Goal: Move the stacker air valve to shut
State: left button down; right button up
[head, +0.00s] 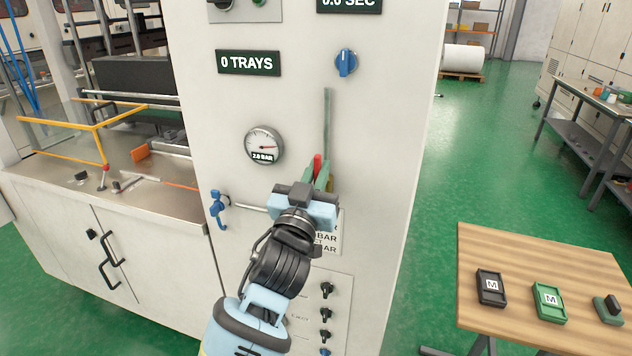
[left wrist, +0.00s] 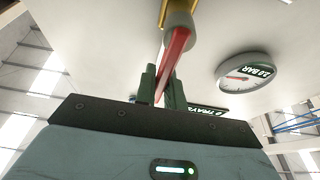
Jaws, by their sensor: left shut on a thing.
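The air valve on the cabinet front has a red lever (head: 317,166), mostly hidden in the head view by my left gripper. In the left wrist view the red lever (left wrist: 175,60) runs from a grey hub (left wrist: 178,24) down between the green fingers. My left gripper (head: 322,178) is shut on this lever, near its free end. The lever looks slanted in the wrist view; its exact angle to the pipe is hard to tell. A round gauge (head: 264,145) reads 2.0 BAR and also shows in the wrist view (left wrist: 246,73). My right gripper is not in view.
A blue-handled valve (head: 217,208) sits left of my gripper. A vertical pipe (head: 328,115) rises above it. A partly covered label (head: 328,240) and black switches (head: 326,290) are below. A wooden table (head: 520,260) with small blocks stands right, beyond open green floor.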

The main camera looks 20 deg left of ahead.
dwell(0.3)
pick_arm(q)
jog(key=m, duration=0.1)
jog(key=d+m+h+p, duration=0.1)
jog(key=m, duration=0.1)
jog(key=m+h+p, duration=0.1)
jog(key=m, duration=0.1)
jog(key=shift+d+f, duration=0.2)
jog(key=shift+d, duration=0.2)
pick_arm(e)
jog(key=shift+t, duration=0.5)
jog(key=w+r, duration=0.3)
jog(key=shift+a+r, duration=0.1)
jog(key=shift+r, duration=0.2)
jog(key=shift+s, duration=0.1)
pick_arm(q)
jog(key=shift+h, duration=0.3)
